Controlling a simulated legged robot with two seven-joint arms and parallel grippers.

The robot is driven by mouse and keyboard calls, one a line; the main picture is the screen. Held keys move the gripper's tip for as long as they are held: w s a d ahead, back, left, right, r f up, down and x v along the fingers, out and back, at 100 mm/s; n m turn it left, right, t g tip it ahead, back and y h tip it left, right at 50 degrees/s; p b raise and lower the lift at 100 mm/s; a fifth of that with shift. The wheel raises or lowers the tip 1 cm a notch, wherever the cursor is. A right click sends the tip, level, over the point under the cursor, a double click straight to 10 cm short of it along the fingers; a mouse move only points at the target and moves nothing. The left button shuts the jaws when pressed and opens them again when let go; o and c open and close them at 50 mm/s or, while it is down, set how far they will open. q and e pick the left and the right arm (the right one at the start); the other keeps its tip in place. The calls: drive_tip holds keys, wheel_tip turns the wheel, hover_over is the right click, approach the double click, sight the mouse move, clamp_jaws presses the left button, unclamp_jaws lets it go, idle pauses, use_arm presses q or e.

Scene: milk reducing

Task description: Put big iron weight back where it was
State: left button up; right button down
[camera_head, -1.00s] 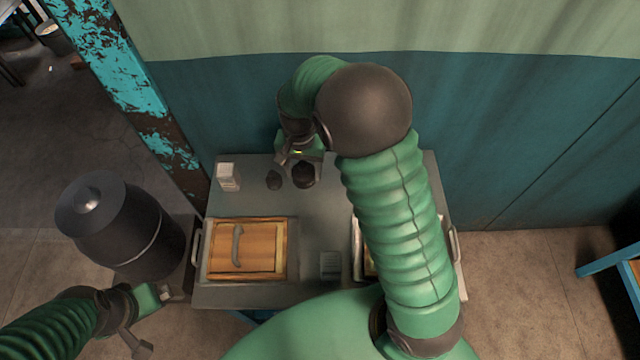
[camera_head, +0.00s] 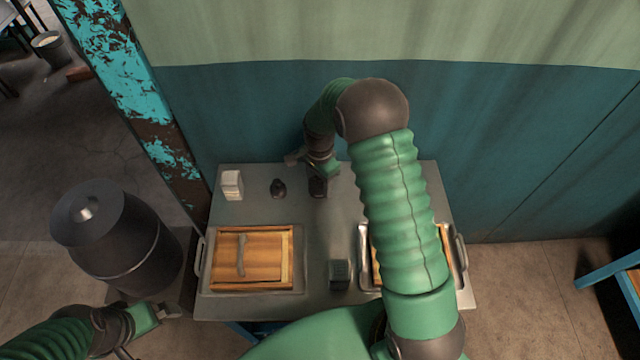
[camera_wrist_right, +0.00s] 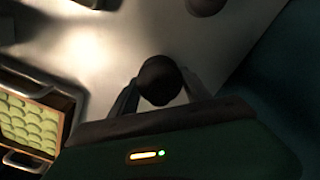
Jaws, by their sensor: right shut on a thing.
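The big iron weight (camera_head: 318,187) is a dark, rounded piece near the back middle of the table. My right gripper (camera_head: 318,174) is over it from behind, and the right wrist view shows the weight (camera_wrist_right: 160,80) between the two fingers (camera_wrist_right: 157,92), shut on it. I cannot tell whether its base touches the table. A smaller dark weight (camera_head: 278,188) stands on the table to its left, apart from it. My left gripper (camera_head: 168,310) is at the lower left, off the table's left edge; its fingers are too small to read.
A white box (camera_head: 232,184) stands at the table's back left. A tray with a wooden box (camera_head: 250,258) lies front left; another tray (camera_head: 363,260) is partly behind my right arm. A dark barrel (camera_head: 105,240) is left of the table.

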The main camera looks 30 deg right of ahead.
drive_tip(key=shift+f, duration=0.5)
drive_tip(key=shift+w+d+f, duration=0.1)
drive_tip(key=shift+d+f, duration=0.15)
drive_tip(key=shift+d, duration=0.4)
drive_tip(key=c, duration=0.8)
unclamp_jaws()
drive_tip(key=shift+d+f, duration=0.15)
drive_tip(key=shift+d, duration=0.1)
drive_tip(key=shift+o, duration=1.4)
drive_tip(key=shift+d, duration=0.15)
drive_tip(key=shift+o, duration=0.2)
drive_tip(key=shift+a, duration=0.3)
drive_tip(key=shift+a+r, duration=0.3)
drive_tip(key=shift+a, duration=0.1)
drive_tip(key=r, duration=0.7)
drive_tip(key=d+r, duration=0.1)
drive_tip(key=r, duration=0.2)
drive_tip(key=shift+r, duration=0.15)
drive_tip(key=shift+s+a+r+n, duration=0.35)
drive_tip(key=shift+a+r, duration=0.2)
drive_tip(key=shift+r, duration=0.2)
use_arm(q)
drive_tip(key=shift+d, duration=0.6)
use_arm(e)
drive_tip(key=s+a+n+t, duration=0.2)
drive_tip(key=s+a+n, duration=0.9)
drive_tip(key=s+n, duration=0.4)
drive_tip(key=shift+s+n+t, duration=0.25)
drive_tip(key=shift+n+t, duration=0.05)
drive_tip(key=shift+n, duration=0.05)
